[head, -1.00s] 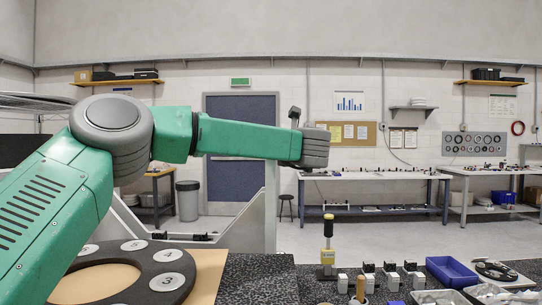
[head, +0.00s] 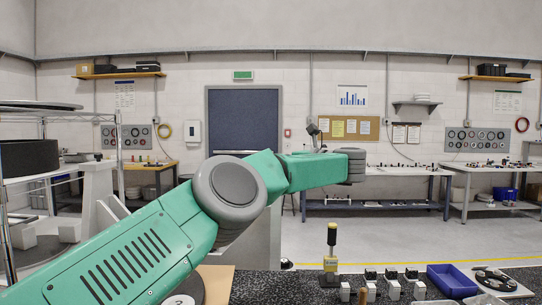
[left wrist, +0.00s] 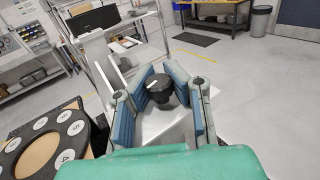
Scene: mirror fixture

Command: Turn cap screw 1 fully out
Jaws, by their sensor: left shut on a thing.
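In the left wrist view my left gripper (left wrist: 162,98) has its blue-padded fingers closed around a round black cap-like piece (left wrist: 159,90) with a short white mark on top. I cannot tell whether this is cap screw 1. A dark ring (left wrist: 20,163) with numbered white discs, 4, 5 and 6 among them, lies at lower left, apart from the gripper. In the head view the ring (head: 193,284) is mostly hidden behind my green left arm, and the fingers cannot be made out. My right gripper is in neither view.
A yellow-and-black handled tool (head: 332,238) stands upright on the dark speckled bench (head: 262,290). Small white and black blocks, a blue tray (head: 437,275) and a black disc (head: 495,280) are to its right. A wire rack (head: 50,112) stands at the left.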

